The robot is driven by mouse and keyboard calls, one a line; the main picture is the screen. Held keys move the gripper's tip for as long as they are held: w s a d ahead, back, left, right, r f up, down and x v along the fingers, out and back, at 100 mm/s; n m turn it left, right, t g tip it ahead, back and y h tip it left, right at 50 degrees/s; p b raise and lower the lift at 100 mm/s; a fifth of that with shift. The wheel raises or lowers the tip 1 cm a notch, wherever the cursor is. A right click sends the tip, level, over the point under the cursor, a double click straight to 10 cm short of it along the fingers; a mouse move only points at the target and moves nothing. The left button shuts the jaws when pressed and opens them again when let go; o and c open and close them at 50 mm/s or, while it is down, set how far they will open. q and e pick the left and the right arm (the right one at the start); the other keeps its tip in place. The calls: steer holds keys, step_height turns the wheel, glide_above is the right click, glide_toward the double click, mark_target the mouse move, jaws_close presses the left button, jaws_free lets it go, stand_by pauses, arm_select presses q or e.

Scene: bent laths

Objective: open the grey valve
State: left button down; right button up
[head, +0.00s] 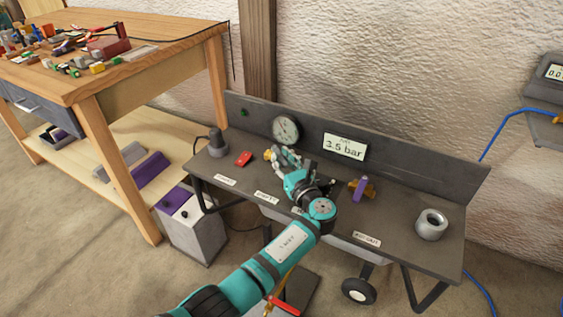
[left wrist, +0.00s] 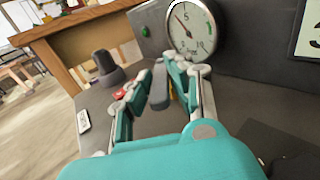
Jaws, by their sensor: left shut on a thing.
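The grey valve shows in the left wrist view as a grey lever handle (left wrist: 159,88) standing between my left fingers, with a little yellow behind it. My left gripper (left wrist: 155,80) is shut on this handle. In the head view my left gripper (head: 282,156) reaches over the dark bench and covers most of the valve; a bit of its brass-yellow part (head: 268,154) shows beside the fingertips. How far the handle is turned cannot be told. My right gripper is not in view.
On the bench (head: 395,225) are a red-handled valve (head: 243,158), a purple-handled valve (head: 362,187), a grey ring (head: 431,224) and a dark knobbed post (head: 217,143). A gauge (head: 286,129) and a 3.5 bar sign (head: 344,147) are behind. A cluttered wooden workbench (head: 160,30) stands left.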

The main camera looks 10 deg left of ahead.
mark_target(283, 158)
arm_select(q)
steer(key=shift+w+d+r, duration=0.1)
steer(key=shift+r, duration=0.15)
steer(key=c, duration=1.6)
jaws_free()
steer(key=o, duration=0.4)
steer(key=shift+f, duration=0.2)
steer(key=shift+c, duration=0.2)
steer(key=shift+r, duration=0.1)
step_height(283, 158, up, 10)
steer(key=shift+c, duration=0.5)
